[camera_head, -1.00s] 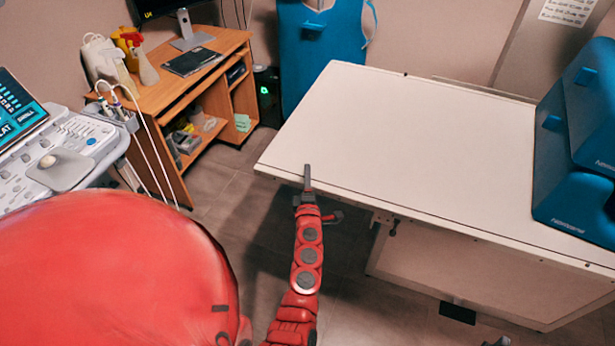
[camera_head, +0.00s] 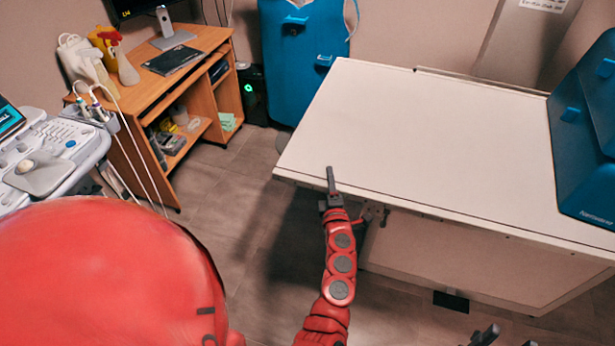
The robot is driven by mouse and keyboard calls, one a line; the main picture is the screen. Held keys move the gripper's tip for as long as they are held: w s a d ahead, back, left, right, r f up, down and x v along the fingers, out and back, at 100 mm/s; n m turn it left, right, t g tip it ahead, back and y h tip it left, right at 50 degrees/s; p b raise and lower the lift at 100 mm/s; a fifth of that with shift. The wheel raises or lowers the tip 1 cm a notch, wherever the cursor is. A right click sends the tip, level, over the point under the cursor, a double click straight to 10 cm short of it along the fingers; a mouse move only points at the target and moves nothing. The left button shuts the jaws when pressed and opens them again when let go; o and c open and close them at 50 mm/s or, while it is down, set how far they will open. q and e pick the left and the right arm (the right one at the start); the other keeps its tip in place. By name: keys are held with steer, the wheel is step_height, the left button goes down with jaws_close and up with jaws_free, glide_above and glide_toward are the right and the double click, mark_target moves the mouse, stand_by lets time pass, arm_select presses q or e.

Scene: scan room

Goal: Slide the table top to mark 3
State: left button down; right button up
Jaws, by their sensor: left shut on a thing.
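The white table top (camera_head: 430,135) lies flat on the right over a pale base (camera_head: 465,262). Its left end overhangs the base's left edge. My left gripper (camera_head: 331,180) is at the top's front edge, near the front left corner. It is shut on that edge, with a dark finger showing above the surface. Dark fingertips, likely of my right gripper (camera_head: 485,335), show at the bottom edge, mostly cut off. I cannot make out any numbered mark.
Blue padded blocks (camera_head: 590,135) stand on the top's right end. A blue cabinet-like piece (camera_head: 290,50) stands behind its left end. A wooden desk (camera_head: 190,85) and an ultrasound console (camera_head: 55,150) are at left. Grey floor (camera_head: 225,195) is clear between desk and table.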

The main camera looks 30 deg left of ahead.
mark_target(357, 188)
arm_select(q)
steer(key=d, duration=0.2)
steer(key=w+d+b, duration=0.1)
steer(key=d, duration=0.4)
steer(key=shift+w+d+b, duration=0.2)
steer(key=shift+w+b, duration=0.1)
steer(key=shift+w, duration=0.1)
steer(key=c, duration=0.5)
jaws_free()
steer(key=shift+a, duration=0.1)
steer(key=shift+s+d, duration=0.2)
steer(key=shift+d, duration=0.05)
steer(key=b+v, duration=0.2)
steer(key=v, duration=1.4)
steer(key=shift+s+d, duration=0.2)
steer(key=shift+s, duration=0.15)
